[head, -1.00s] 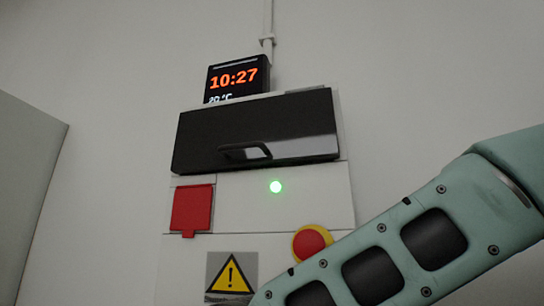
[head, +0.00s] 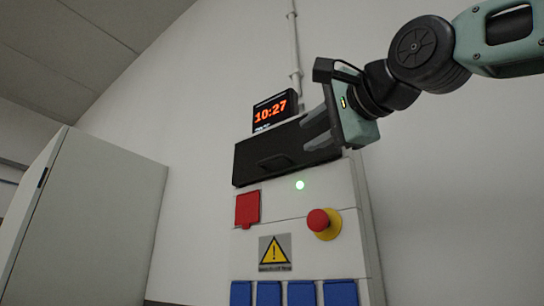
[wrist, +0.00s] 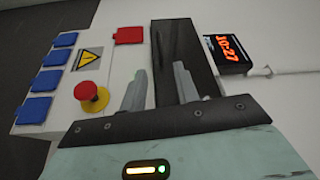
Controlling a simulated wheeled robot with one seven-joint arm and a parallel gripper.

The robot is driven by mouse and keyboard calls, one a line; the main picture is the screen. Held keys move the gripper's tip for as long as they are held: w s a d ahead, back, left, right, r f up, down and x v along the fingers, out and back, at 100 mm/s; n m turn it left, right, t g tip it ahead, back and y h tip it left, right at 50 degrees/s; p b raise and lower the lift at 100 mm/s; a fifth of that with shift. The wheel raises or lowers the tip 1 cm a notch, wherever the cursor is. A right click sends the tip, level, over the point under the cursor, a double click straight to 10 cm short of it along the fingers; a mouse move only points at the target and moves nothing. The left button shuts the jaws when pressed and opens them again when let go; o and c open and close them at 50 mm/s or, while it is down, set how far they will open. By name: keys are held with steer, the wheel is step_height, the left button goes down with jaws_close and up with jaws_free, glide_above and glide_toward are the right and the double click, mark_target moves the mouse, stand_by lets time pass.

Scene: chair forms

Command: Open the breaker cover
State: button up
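The black breaker cover (head: 262,160) is a wide dark panel with a recessed-looking handle (head: 273,162) near its lower middle. It lies closed across the top of the white wall cabinet. The cover also shows in the wrist view (wrist: 172,45), beyond the fingers. My gripper (head: 306,130) is in front of the cover's right part in the head view, hiding some of it. In the wrist view my gripper (wrist: 160,70) has its two grey fingers spread with nothing between them. I cannot tell whether a finger touches the cover.
A clock display (head: 275,112) and a wall conduit (head: 294,45) sit above the cover. Below are a red flap (head: 247,208), a green light (head: 299,185), a red emergency button (head: 319,220), a warning sign (head: 274,253) and several blue sockets (head: 300,293). A grey cabinet (head: 95,215) stands left.

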mark_target(271, 158)
steer(key=p+x, duration=0.6)
steer(key=x, duration=1)
steer(key=shift+r, duration=0.1)
steer(key=shift+c, duration=0.3)
jaws_close()
